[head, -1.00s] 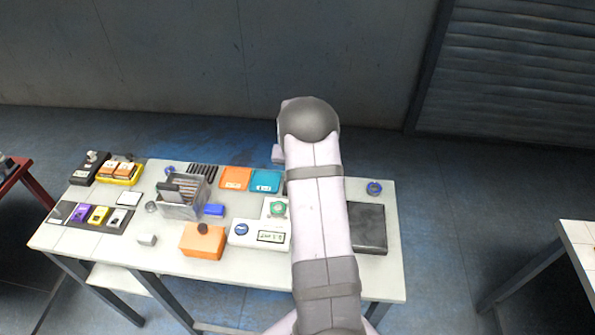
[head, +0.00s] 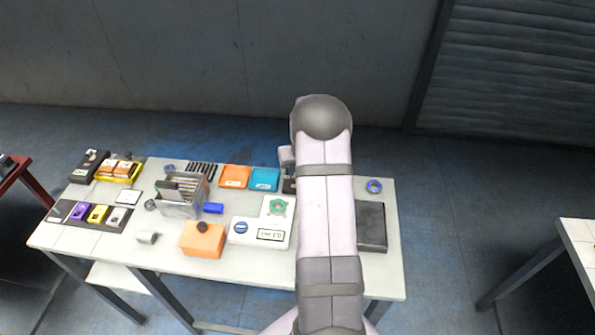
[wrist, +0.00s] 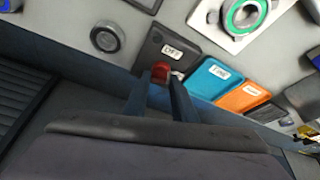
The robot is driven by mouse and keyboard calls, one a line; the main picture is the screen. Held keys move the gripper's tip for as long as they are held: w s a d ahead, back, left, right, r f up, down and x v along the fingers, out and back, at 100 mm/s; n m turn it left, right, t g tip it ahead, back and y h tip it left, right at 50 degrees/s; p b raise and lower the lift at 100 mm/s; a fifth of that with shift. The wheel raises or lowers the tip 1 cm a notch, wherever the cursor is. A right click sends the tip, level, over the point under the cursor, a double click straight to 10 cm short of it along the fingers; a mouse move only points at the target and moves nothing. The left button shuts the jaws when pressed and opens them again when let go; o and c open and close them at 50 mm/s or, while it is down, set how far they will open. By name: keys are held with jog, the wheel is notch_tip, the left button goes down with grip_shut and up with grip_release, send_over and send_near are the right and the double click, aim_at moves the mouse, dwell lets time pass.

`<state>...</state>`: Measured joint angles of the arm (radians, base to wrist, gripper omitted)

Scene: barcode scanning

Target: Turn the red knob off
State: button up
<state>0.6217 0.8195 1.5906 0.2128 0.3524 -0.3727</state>
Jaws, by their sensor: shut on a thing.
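In the wrist view the red knob (wrist: 160,72) sits at the edge of a dark box (wrist: 168,48) with a white label. My gripper (wrist: 161,77) has its two fingers on either side of the knob and is shut on it. The fingers hide part of the knob, and its turned angle is hard to tell. In the head view only a bit of the dark box (head: 289,185) shows beside my arm. The knob and my fingertips are hidden there.
Beside the dark box are a teal box (wrist: 208,78) and an orange box (wrist: 243,97). A green ring on a white plate (wrist: 240,16) and a round dark piece (wrist: 107,37) lie close by. A black pad (head: 371,226) is right of my arm.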

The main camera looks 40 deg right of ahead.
jog(key=n+b, duration=0.2)
jog(key=b, duration=0.1)
jog(key=n+y+b, duration=0.1)
jog(key=n+b, duration=0.1)
jog(key=b, duration=0.2)
jog(key=shift+d+f+y, duration=0.2)
jog(key=shift+f+y, duration=0.1)
jog(key=shift+f, duration=0.1)
jog(key=n+b, duration=0.1)
jog(key=n+y+b, duration=0.1)
jog(key=b, duration=0.1)
jog(key=shift+d+r+n, duration=0.1)
jog(key=shift+r+n, duration=0.1)
jog(key=shift+n, duration=0.2)
jog(key=n, duration=0.1)
jog(key=n+y, duration=0.1)
jog(key=n, duration=0.1)
jog(key=shift+r+n+b, duration=0.2)
jog(key=shift+n+b, duration=0.1)
jog(key=shift+w+d+n+g+y+p, duration=0.1)
jog(key=shift+n+g+y+p, duration=0.25)
jog(key=shift+n, duration=0.55)
jog(key=shift+d+n+g+y+p, duration=0.2)
jog(key=shift+n+y, duration=0.25)
jog(key=shift+n, duration=0.45)
jog(key=shift+a, duration=0.2)
jog(key=o, duration=1)
jog(key=shift+o, duration=0.2)
